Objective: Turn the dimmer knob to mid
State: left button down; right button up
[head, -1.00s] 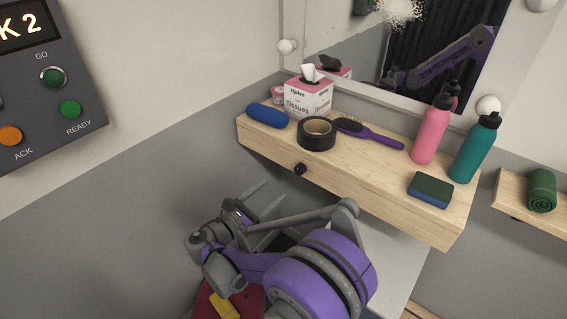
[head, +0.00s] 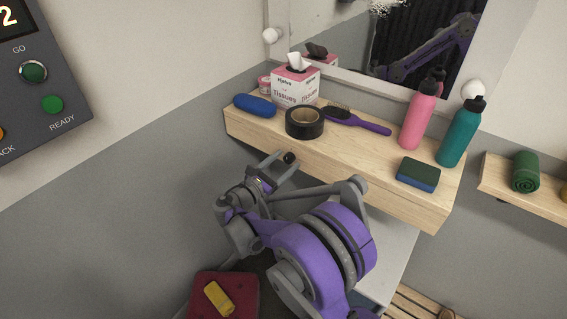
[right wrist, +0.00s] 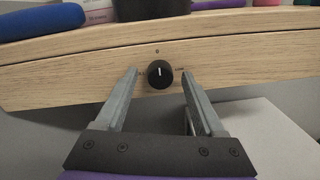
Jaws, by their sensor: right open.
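The dimmer knob (head: 290,158) is small, round and black, on the front face of the wooden shelf. In the right wrist view the knob (right wrist: 160,74) has a white pointer line standing about upright, below a small mark on the wood. Fainter marks at its sides are too small to read. My right gripper (head: 287,160) is open at the shelf front. In the right wrist view its fingertips (right wrist: 160,75) stand left and right of the knob, with a gap on each side. My left gripper is not in view.
The shelf (head: 350,178) above holds a tissue box (head: 296,88), black tape roll (head: 305,122), purple hairbrush (head: 358,122), blue case (head: 255,106), pink bottle (head: 417,122), teal bottle (head: 460,135) and sponge (head: 418,174). A button panel (head: 45,85) is at the left.

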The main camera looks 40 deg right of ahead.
grip_shut()
